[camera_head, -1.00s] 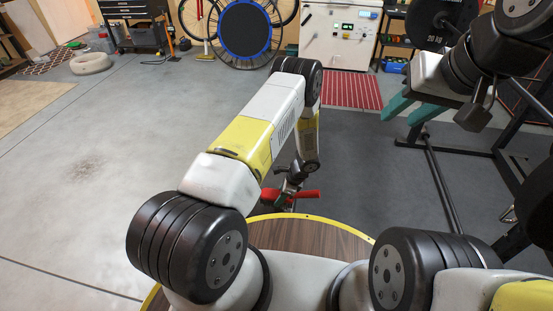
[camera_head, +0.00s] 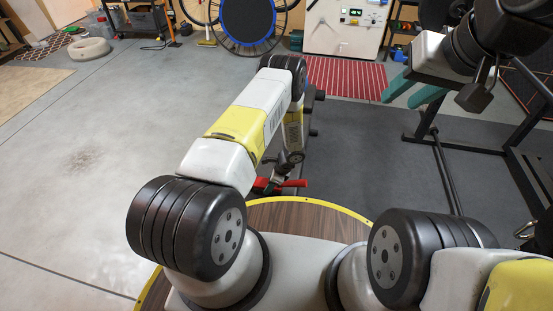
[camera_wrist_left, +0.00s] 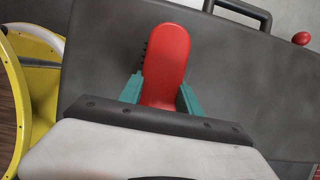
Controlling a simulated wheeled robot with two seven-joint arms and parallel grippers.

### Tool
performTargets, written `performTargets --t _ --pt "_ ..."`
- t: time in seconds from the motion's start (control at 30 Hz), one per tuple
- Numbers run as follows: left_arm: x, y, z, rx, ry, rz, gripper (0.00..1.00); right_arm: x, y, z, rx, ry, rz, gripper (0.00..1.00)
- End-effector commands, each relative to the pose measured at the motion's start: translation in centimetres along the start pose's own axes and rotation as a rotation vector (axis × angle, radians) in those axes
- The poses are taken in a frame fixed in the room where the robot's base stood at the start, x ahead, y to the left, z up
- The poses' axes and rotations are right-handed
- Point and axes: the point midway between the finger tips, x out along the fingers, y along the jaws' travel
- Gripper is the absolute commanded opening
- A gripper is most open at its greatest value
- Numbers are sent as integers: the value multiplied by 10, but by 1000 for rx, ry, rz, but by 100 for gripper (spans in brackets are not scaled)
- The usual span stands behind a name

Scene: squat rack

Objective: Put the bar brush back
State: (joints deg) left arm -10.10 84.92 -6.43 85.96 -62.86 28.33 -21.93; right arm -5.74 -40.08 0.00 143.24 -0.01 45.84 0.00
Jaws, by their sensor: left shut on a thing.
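The bar brush (camera_wrist_left: 166,68) has a red body with dark bristles along its left edge in the left wrist view. My left gripper (camera_wrist_left: 161,92) is shut on it, one teal finger on each side. In the head view a red piece of the brush (camera_head: 292,183) shows beyond the round wooden top, beside my left wrist; my arm hides the left fingers there. My right gripper (camera_head: 399,101) is raised at the upper right, its teal fingers apart and empty.
A dark grey flat surface with a black handle (camera_wrist_left: 240,10) lies behind the brush in the wrist view. A black rack frame (camera_head: 470,142) stands on the dark mat (camera_head: 370,165) at right. A red striped rug (camera_head: 345,78) lies further back. Open floor (camera_head: 90,110) is at left.

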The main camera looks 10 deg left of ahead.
Motion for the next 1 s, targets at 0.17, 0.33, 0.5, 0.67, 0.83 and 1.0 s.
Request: performTargets --t 0.17,0.33,0.5,0.67,0.83,1.0 --pt "1 0 -1 0 0 0 0 0 0 0 0 1 0 36" --pt "2 0 -1 0 0 0 62 0 0 0 0 1 0 36" --pt "2 0 -1 0 0 0 62 0 0 0 0 0 0 36" --pt "0 0 -1 -1 1 0 62 0 0 0 0 0 0 36" --pt "-19 -2 -1 -1 2 -3 62 0 0 0 0 0 0 36" --pt "-56 -2 -1 -1 2 -3 62 0 0 0 0 0 0 36"
